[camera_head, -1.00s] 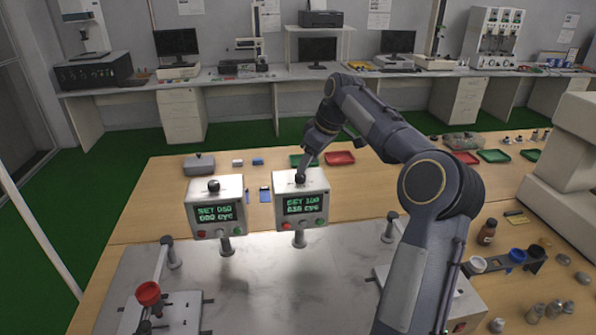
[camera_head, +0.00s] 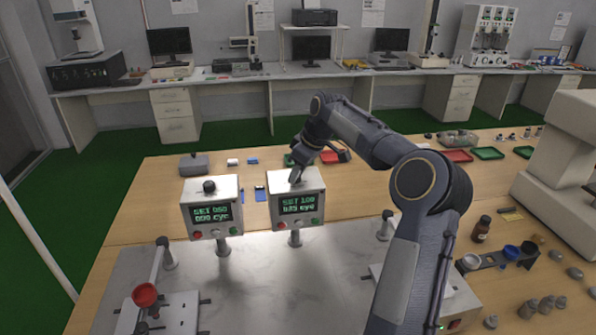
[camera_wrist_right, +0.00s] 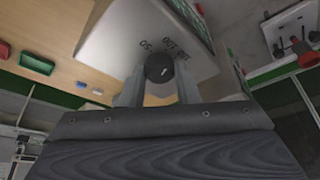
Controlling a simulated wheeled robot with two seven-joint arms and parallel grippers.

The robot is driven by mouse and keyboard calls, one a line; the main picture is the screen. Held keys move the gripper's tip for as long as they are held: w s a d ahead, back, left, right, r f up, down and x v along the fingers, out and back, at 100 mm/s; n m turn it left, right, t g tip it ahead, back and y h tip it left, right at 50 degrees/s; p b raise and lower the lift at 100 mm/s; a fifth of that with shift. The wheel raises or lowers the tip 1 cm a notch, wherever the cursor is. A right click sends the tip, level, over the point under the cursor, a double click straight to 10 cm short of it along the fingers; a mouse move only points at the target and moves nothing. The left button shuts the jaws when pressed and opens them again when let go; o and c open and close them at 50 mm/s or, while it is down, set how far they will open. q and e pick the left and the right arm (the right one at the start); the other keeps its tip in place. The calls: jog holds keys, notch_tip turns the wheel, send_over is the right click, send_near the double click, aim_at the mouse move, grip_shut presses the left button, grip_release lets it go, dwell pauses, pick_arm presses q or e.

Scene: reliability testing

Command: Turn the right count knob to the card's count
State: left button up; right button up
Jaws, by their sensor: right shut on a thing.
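The right counter box (camera_head: 297,207) is white, on a post, with a green-lettered screen (camera_head: 298,204) that appears to read SET 100; the smaller line below is hard to read. Its black count knob (camera_wrist_right: 159,68) has a white mark and stands among printed numbers in the right wrist view. My right gripper (camera_head: 296,178) comes down onto the top of this box, its fingers shut on the knob, one on each side. The left counter box (camera_head: 212,207) has its own black knob (camera_head: 209,186) and a screen that seems to read SET 050. I cannot make out a count card. My left gripper is not in view.
A red cup-shaped part (camera_head: 145,295) stands on a fixture at the front left. Small bottles and metal parts lie at the right, near a dark holder (camera_head: 503,257). Coloured trays (camera_head: 457,156) lie at the back. The metal plate (camera_head: 265,275) before the boxes is mostly clear.

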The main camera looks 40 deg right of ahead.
jog(key=shift+m, duration=0.3)
jog(key=shift+a+m+h+b, duration=0.1)
jog(key=shift+m+h+b, duration=0.3)
jog(key=shift+m, duration=0.1)
jog(key=m+h, duration=0.1)
jog(key=m, duration=0.1)
jog(key=shift+a+m, duration=0.15)
jog(key=shift+m, duration=0.15)
jog(key=m+h, duration=0.1)
jog(key=m, duration=0.1)
jog(key=m+h, duration=0.1)
jog(key=m, duration=0.2)
jog(key=shift+r, duration=0.1)
jog(key=shift+m, duration=0.4)
jog(key=o, duration=1)
jog(key=shift+a, duration=0.1)
jog(key=shift+c, duration=0.2)
